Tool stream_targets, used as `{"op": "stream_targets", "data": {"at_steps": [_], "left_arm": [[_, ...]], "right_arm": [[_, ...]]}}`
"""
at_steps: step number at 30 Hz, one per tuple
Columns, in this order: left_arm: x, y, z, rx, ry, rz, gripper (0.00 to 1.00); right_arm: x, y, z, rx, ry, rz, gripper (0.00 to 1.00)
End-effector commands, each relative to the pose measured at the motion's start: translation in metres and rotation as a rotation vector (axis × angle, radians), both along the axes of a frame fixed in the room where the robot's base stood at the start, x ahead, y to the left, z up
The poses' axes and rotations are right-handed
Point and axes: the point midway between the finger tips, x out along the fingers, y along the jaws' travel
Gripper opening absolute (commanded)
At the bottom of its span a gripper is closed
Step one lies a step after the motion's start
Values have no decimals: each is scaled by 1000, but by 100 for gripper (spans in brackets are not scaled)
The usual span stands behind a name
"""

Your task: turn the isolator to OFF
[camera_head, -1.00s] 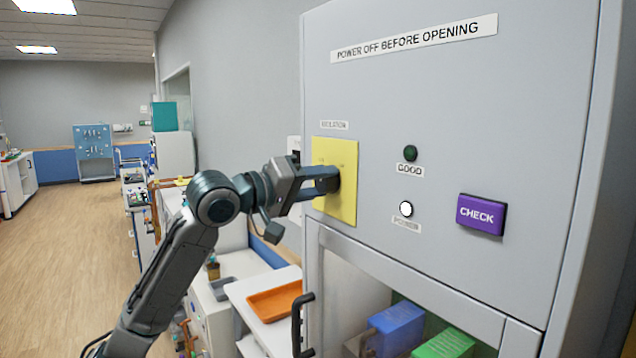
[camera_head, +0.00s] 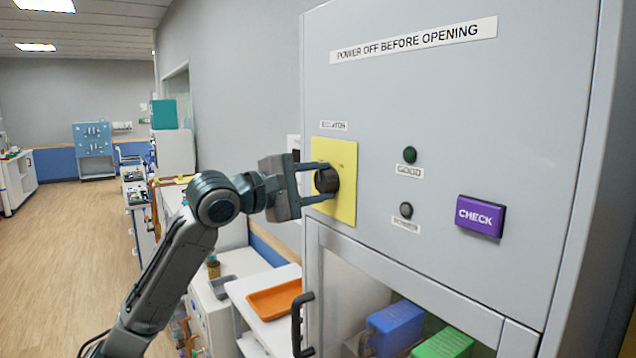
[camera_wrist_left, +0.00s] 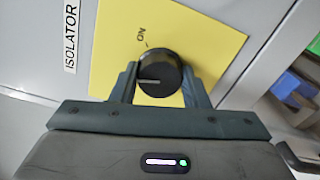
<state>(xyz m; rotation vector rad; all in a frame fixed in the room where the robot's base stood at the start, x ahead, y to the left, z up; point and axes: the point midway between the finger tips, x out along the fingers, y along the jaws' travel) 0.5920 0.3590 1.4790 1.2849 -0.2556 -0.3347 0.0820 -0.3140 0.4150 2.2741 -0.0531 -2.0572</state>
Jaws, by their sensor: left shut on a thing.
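The isolator is a black round knob (camera_head: 327,180) on a yellow plate (camera_head: 346,212) on the grey cabinet front, under a small label that reads ISOLATOR in the left wrist view (camera_wrist_left: 71,36). My left gripper (camera_head: 325,182) is shut on the knob, with one finger on each side. The left wrist view also shows the knob (camera_wrist_left: 160,78) between the two fingers. A pale pointer line on the knob points away from the "ON" mark (camera_wrist_left: 141,33). I cannot read an OFF mark. My right gripper is in neither view.
A dark green lamp (camera_head: 410,155) labelled GOOD, an unlit lamp (camera_head: 406,210) and a purple CHECK button (camera_head: 481,216) are right of the plate. Below is a glazed door with a black handle (camera_head: 297,325). An orange tray (camera_head: 273,299) lies on the bench at left.

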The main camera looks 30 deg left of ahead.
Motion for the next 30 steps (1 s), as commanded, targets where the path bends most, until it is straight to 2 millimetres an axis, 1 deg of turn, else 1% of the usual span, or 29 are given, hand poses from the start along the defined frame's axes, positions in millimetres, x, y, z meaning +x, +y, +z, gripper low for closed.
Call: {"op": "stream_targets", "data": {"at_steps": [9,15,21,30], "left_arm": [[0,0,0,-255,107,1,19],[0,0,0,-375,156,1,19],[0,0,0,-451,188,1,19],[0,0,0,-492,206,-1,19]], "right_arm": [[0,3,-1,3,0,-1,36],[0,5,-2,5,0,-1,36],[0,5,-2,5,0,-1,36],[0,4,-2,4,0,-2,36]]}}
